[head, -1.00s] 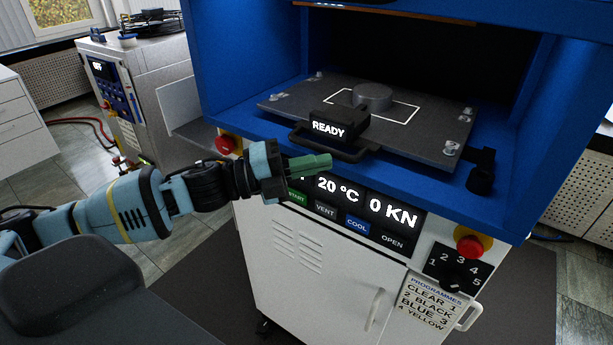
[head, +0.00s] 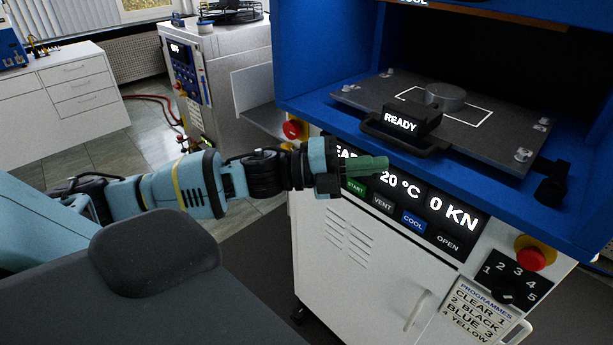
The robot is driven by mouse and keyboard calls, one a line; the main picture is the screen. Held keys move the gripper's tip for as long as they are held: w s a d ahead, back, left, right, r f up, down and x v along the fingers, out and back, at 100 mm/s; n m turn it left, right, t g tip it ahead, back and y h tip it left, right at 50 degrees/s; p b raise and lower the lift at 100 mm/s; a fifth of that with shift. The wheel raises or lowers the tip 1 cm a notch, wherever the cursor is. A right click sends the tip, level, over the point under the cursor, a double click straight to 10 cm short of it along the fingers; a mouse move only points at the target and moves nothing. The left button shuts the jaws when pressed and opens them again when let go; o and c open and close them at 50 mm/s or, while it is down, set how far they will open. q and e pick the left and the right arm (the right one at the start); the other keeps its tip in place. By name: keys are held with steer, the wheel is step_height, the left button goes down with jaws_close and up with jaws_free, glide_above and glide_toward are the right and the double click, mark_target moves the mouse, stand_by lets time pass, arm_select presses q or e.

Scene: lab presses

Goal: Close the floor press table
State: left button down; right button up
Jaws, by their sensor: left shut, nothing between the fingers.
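The floor press is a white cabinet with a blue frame (head: 300,65) around a dark opening. Its grey table (head: 490,140) sits in the opening and bears a round metal puck (head: 445,97) inside a white outline. A black block reading READY (head: 400,124) and a black handle (head: 432,150) are at the table's front. The display (head: 400,190) shows 20 °C and 0 KN, above START (head: 356,187), VENT, COOL and OPEN buttons; COOL is lit blue. My left gripper (head: 378,164), with green fingers, is shut and empty, in front of the display above START. My right gripper is not in view.
Red stop buttons (head: 292,129) sit at the press's left and right front. A numbered dial (head: 507,291) and a programmes label (head: 480,310) are at lower right. A second machine (head: 215,75) and white drawers (head: 75,90) stand at left. Tiled floor lies between.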

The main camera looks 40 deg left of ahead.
arm_select(q)
steer(key=p+v, duration=0.1)
steer(key=v, duration=0.9)
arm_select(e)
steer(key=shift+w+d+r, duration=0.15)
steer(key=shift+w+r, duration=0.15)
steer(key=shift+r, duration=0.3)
arm_select(q)
steer(key=shift+s, duration=0.1)
